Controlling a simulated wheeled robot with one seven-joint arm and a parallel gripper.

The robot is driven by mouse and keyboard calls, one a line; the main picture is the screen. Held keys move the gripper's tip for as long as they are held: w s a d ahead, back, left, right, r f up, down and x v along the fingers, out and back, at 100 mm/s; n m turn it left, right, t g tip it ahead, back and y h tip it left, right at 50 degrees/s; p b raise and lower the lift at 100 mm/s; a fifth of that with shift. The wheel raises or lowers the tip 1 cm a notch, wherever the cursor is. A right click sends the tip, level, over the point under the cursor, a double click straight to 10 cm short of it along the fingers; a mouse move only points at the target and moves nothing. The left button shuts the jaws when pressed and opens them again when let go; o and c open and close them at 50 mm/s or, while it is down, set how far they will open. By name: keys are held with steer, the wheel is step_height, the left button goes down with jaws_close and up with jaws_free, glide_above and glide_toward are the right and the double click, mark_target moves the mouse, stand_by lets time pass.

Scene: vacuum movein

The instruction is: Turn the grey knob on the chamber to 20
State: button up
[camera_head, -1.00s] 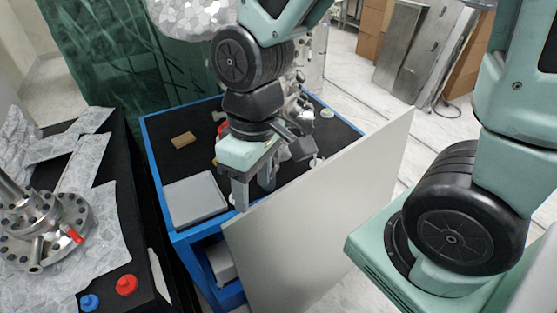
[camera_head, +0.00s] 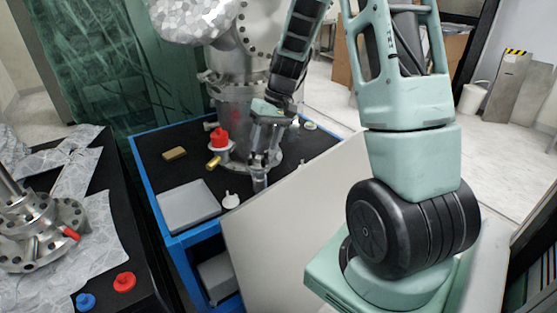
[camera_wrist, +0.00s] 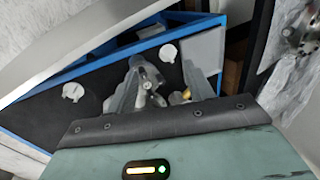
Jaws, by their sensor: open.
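The chamber (camera_head: 243,105) is a steel vessel with bolted flanges, standing on the black-topped blue cart (camera_head: 150,192). My gripper (camera_head: 264,160) is in front of the chamber's lower part, pointing down, fingers apart. In the wrist view my gripper (camera_wrist: 160,68) is open, with a small metal fitting (camera_wrist: 148,84) seen between its fingers; I cannot tell whether they touch it. I cannot make out the grey knob for certain or read any scale; my gripper covers part of the chamber's front.
A red knob (camera_head: 219,138) and a brass piece (camera_head: 213,163) are left of my gripper. A white knob-like part (camera_head: 231,201) and a grey flat box (camera_head: 187,206) lie on the cart. A pale panel (camera_head: 295,215) leans at the cart's front right.

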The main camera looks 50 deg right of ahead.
steer(key=d+f+m+t+y, duration=0.2)
steer(key=d+f+t, duration=0.15)
steer(key=d, duration=1.25)
steer(key=t, duration=0.2)
glide_toward(279, 157)
steer(key=shift+m+t, duration=0.25)
steer(key=shift+m, duration=0.05)
steer(key=p+x, duration=0.4)
steer(key=x, duration=0.4)
steer(key=shift+f, duration=0.35)
steer(key=shift+y, duration=0.3)
